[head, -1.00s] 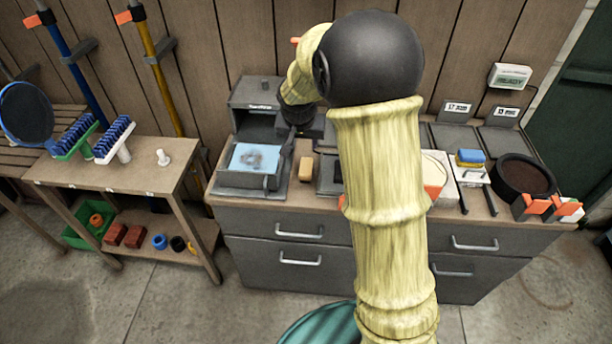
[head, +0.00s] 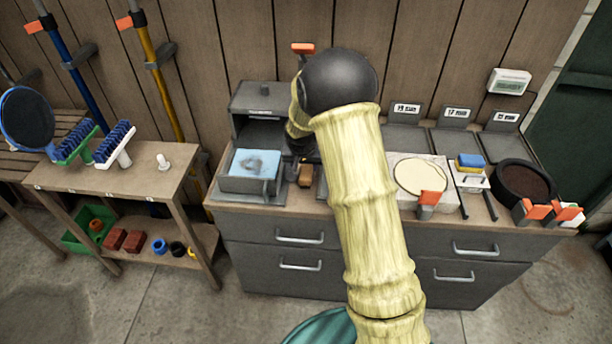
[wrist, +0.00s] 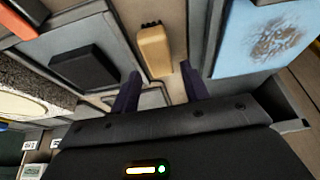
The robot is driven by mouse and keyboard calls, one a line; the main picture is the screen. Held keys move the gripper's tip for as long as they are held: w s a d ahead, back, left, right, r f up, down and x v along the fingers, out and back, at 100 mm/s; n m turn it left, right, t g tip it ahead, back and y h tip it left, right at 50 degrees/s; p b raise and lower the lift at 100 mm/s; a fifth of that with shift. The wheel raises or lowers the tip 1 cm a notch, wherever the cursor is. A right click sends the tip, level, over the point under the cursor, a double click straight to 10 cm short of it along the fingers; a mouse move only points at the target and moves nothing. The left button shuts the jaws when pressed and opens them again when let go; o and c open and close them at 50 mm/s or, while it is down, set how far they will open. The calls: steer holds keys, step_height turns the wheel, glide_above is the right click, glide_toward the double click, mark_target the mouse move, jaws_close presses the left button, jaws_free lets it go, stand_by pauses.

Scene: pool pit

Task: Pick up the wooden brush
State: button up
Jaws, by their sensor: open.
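The wooden brush (wrist: 154,50) is a tan block with dark bristles showing at one end in the wrist view. In the head view the brush (head: 306,174) is right of the tray with the blue sheet, partly covered by my arm. My gripper (wrist: 160,84) is open and empty, its two dark fingers pointing toward the brush's near end. The brush lies just beyond the fingertips, roughly in line with the gap. Whether they touch it cannot be told. In the head view the gripper is mostly hidden by my arm.
The tray with a stained blue sheet (head: 252,164) stands close left of the brush. A black block (wrist: 84,68) lies on the other side. A pale round disc (head: 420,176), a blue-yellow sponge (head: 470,161) and a dark round pan (head: 524,180) are farther right.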

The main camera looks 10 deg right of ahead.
mark_target(306, 171)
steer(key=shift+w+f, duration=0.1)
steer(key=shift+x, duration=2.6)
steer(key=shift+d, duration=0.1)
steer(key=c, duration=0.8)
step_height(306, 171, up, 10)
